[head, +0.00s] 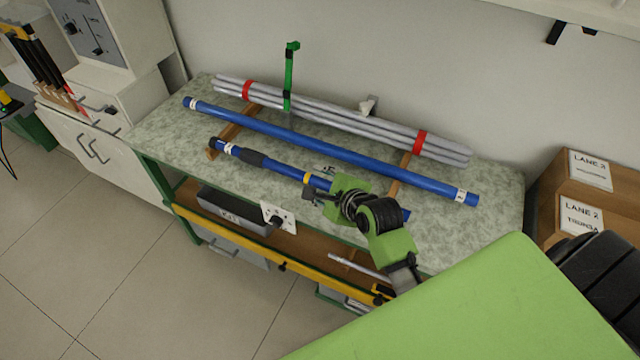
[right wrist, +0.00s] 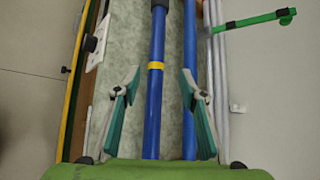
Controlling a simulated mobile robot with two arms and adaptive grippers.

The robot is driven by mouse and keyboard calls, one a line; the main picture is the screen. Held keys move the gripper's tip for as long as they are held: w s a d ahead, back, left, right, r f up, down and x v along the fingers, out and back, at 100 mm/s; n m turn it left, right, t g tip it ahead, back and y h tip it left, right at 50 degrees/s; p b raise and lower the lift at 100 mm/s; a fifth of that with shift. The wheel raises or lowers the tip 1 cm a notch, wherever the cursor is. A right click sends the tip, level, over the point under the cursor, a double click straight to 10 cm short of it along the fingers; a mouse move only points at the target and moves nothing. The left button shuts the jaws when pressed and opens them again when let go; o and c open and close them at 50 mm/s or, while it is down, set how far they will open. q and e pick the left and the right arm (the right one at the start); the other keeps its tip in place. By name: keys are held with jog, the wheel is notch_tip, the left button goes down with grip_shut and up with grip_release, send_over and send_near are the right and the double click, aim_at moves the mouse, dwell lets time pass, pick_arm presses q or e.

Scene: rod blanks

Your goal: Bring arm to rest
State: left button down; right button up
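My right arm reaches in from the lower right of the head view. Its gripper (head: 320,184) is over the front blue rod (head: 283,170), which has a dark sleeve and a yellow band. In the right wrist view the gripper (right wrist: 160,100) is open, and the same rod (right wrist: 154,112) runs between its spread fingers. I cannot tell how far above the rod the fingers are. A second, plain blue rod (head: 330,150) lies behind it; in the right wrist view this rod (right wrist: 189,140) passes by the right finger. My left gripper is not in view.
The rods lie on wooden supports on a green speckled bench (head: 165,130). A bundle of grey rods (head: 335,122) with red bands lies at the back, beside a green upright post (head: 288,75). Cardboard boxes (head: 545,190) stand at the right. The floor (head: 90,250) at left is clear.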

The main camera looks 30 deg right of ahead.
jog(key=shift+s+r, duration=0.35)
jog(key=shift+s, duration=0.2)
